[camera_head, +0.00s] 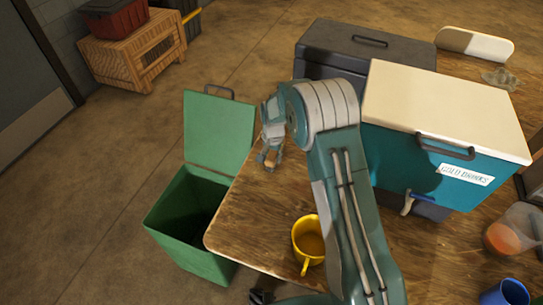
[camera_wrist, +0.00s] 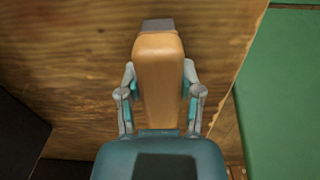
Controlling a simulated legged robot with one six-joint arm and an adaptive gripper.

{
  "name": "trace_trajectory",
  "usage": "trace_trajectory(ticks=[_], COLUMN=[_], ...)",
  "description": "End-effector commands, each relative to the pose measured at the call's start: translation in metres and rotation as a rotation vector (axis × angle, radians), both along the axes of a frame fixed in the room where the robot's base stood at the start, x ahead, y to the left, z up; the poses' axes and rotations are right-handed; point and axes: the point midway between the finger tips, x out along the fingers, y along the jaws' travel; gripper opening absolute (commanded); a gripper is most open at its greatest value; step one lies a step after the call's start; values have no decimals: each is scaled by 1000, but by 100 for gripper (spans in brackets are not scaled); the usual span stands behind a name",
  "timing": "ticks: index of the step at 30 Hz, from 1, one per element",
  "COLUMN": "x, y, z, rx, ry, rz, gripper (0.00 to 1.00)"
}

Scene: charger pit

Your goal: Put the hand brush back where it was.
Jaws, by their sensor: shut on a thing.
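My gripper (camera_wrist: 160,76) is shut on the hand brush (camera_wrist: 158,50), with one finger on each side of its tan, wood-coloured body. A grey end piece shows at the brush's far end. In the head view my gripper (camera_head: 270,150) is over the left edge of the wooden table (camera_head: 245,215), and a small tan part of the brush (camera_head: 270,159) shows below it. The rest of the brush is hidden by the gripper. I cannot tell whether the brush touches the table.
A green open-lidded bin (camera_head: 185,222) stands against the table's left side. A yellow mug (camera_head: 308,240) is near the front edge. A teal cooler (camera_head: 440,150) with a white lid and a dark case (camera_head: 350,50) stand right of the arm. A clear orange-filled container (camera_head: 508,235) is far right.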

Motion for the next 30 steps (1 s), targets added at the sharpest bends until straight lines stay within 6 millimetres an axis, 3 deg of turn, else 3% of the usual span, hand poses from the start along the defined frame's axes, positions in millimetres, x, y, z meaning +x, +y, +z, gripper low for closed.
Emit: trace_trajectory(ticks=[8,9,11,12,24,30], x=[0,0,0,0,1,1], y=[4,4,5,5,2,4], z=[-2,-2,-2,-2,1,29], rx=[-4,-4,-5,-5,-1,-4], ry=[-3,-3,-2,-2,-3,-7], rz=[2,2,2,2,0,2], gripper=[0,51,78,81,81,81])
